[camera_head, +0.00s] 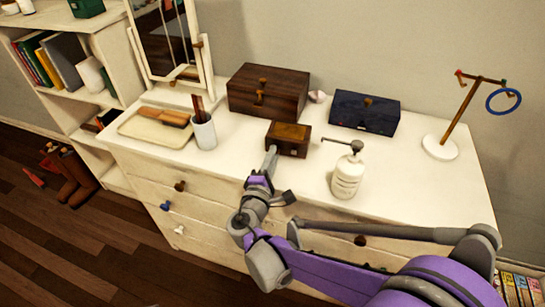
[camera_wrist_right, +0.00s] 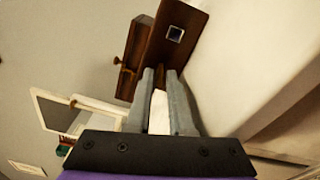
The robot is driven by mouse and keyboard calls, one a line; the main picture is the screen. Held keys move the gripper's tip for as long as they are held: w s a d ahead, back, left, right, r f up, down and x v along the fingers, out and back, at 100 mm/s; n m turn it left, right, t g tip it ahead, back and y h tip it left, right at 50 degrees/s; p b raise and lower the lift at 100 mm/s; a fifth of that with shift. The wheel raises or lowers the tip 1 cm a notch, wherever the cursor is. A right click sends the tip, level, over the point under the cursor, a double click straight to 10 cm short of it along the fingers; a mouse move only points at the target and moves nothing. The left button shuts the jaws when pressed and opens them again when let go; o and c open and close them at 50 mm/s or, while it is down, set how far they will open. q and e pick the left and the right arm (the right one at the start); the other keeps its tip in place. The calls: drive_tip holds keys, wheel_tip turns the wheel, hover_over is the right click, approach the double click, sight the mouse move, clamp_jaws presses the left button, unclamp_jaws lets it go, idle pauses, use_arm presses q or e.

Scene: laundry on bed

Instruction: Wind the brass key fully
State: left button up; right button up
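A small brown wooden box (camera_head: 288,138) with a golden-brown top stands near the middle of the white dresser top. In the right wrist view its dark brown face (camera_wrist_right: 178,38) shows, with a small blue-grey square in it. My right gripper (camera_head: 271,152) is at the box's front left side; its fingertips show in the wrist view (camera_wrist_right: 160,74). The fingers are a little apart, and a small brownish piece shows between the tips. I cannot tell whether that is the brass key or whether the fingers press on it. My left gripper is not in view.
A white pump bottle (camera_head: 347,176) stands right of the small box. Behind are a large wooden box (camera_head: 268,90) and a dark blue box (camera_head: 365,112). A cup with brushes (camera_head: 203,131) stands left; a stand with a blue ring (camera_head: 503,100) stands right.

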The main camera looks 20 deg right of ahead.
clamp_jaws()
drive_tip(key=shift+r+m+p, duration=0.1)
drive_tip(key=shift+m+p, duration=0.25)
drive_tip(key=shift+m, duration=1.25)
